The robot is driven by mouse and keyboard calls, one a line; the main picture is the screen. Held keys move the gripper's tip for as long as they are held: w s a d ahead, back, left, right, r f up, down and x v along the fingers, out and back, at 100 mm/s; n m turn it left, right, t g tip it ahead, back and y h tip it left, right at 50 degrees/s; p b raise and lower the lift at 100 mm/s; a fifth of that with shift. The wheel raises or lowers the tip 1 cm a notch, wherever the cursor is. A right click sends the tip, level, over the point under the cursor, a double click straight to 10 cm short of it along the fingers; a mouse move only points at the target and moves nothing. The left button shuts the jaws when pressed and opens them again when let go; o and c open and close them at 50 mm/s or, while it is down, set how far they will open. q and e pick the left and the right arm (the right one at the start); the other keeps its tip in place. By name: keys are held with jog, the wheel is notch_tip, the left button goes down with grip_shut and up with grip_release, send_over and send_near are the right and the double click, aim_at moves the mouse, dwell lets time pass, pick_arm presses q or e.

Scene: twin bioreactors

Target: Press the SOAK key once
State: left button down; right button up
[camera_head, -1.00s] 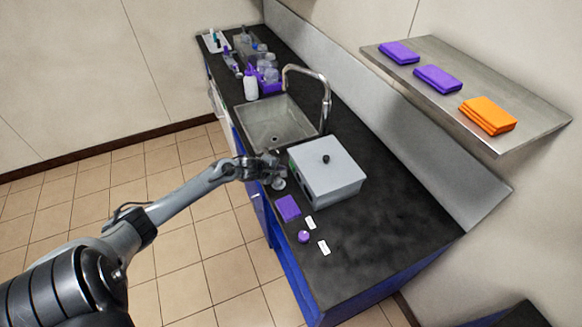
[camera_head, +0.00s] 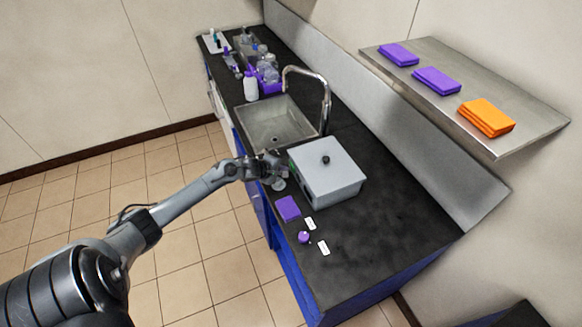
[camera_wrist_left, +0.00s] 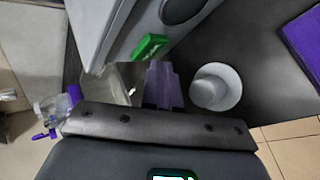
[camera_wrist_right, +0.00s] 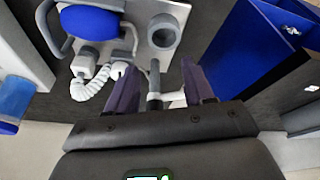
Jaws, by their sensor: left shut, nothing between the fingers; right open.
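A grey box (camera_head: 327,172) with a black knob on its lid stands on the dark counter. In the left wrist view, its grey face (camera_wrist_left: 120,50) carries a raised green key (camera_wrist_left: 150,46); I cannot read its marking. My left gripper (camera_head: 284,164) is at the box's left side, and its purple fingers (camera_wrist_left: 162,84) are shut and empty, a little short of the green key in that view. I cannot tell whether they touch the box. My right gripper (camera_wrist_right: 162,88) is open, away from the box, and not seen in the head view.
A small white round cup (camera_wrist_left: 216,87) stands beside my left fingers. A purple cloth (camera_head: 288,208), white labels and a purple knob-like item (camera_head: 304,237) lie nearer the counter's front. The sink (camera_head: 276,122) is behind. A grey device with a blue part (camera_wrist_right: 93,22) faces my right gripper.

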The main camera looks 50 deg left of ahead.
pick_arm(q)
jog(key=shift+w, duration=0.1)
dwell(0.3)
jog(key=shift+w+d, duration=0.1)
jog(key=shift+w, duration=0.3)
dwell(0.5)
dwell(0.4)
jog(key=shift+s+r+p, duration=0.15)
jog(key=shift+s+p, duration=0.4)
jog(key=shift+p, duration=0.55)
jog(key=shift+s, duration=0.25)
